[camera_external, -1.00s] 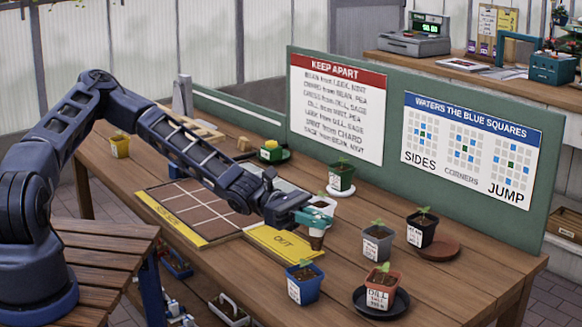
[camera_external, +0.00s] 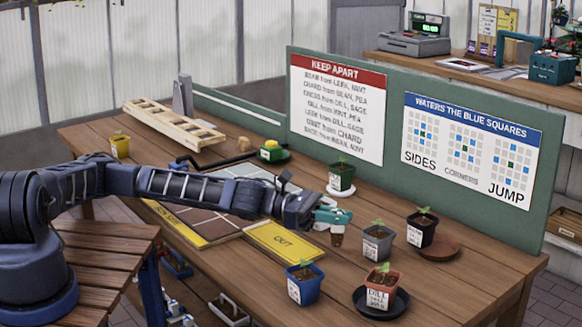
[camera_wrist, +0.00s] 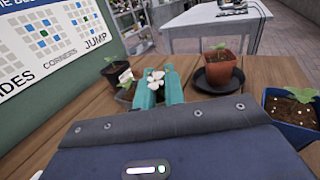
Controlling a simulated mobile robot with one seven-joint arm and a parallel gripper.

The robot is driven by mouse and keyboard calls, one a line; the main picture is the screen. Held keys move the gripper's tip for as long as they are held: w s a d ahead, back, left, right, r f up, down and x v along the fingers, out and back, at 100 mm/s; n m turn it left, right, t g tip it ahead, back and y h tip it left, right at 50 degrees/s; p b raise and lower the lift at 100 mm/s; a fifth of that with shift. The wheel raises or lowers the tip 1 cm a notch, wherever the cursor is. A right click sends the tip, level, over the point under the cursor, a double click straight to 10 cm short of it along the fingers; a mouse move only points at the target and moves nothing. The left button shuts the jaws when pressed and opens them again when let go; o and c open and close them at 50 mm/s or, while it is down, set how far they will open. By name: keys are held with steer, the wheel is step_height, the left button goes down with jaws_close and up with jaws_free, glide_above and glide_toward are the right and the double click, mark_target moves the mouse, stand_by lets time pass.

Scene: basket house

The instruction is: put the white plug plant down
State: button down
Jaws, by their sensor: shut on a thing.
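My gripper (camera_external: 333,217) has teal fingers, shut on the white plug plant. The plant's brown plug (camera_external: 337,238) hangs below the fingers in the external view, above the table or close to it; contact I cannot tell. In the wrist view its white leaves or petals (camera_wrist: 156,78) show between the teal fingers. The grey pot (camera_external: 377,243) with a seedling stands just right of the plug. The yellow OUT pad (camera_external: 272,243) of the brown gridded tray (camera_external: 212,222) lies to its left.
A black pot (camera_external: 421,230) stands behind right, a terracotta DILL pot (camera_external: 382,285) on a dark saucer in front right, and a blue pot (camera_external: 304,282) in front. A green pot (camera_external: 341,176) on a white saucer is behind. Bare tabletop (camera_external: 340,275) lies between the front pots.

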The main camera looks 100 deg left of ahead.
steer(key=shift+w+a+r+n+y, duration=0.2)
steer(key=shift+w+r+n+y, duration=0.2)
steer(key=shift+w+y, duration=0.2)
steer(key=a+r+n+g+y, duration=0.1)
steer(key=a+r+n+y, duration=0.3)
steer(key=r+y, duration=0.3)
steer(key=w+a+r+n+g+y, duration=0.1)
steer(key=a+r+n+g+y, duration=0.2)
steer(key=r, duration=0.7)
steer(key=a+r+n+y, duration=0.4)
steer(key=r+y, duration=0.3)
steer(key=r, duration=0.1)
step_height(320, 180, down, 31)
steer(key=shift+w+d, duration=0.1)
steer(key=c, duration=1.5)
jaws_free()
steer(key=v, duration=1.2)
steer(key=shift+r, duration=0.35)
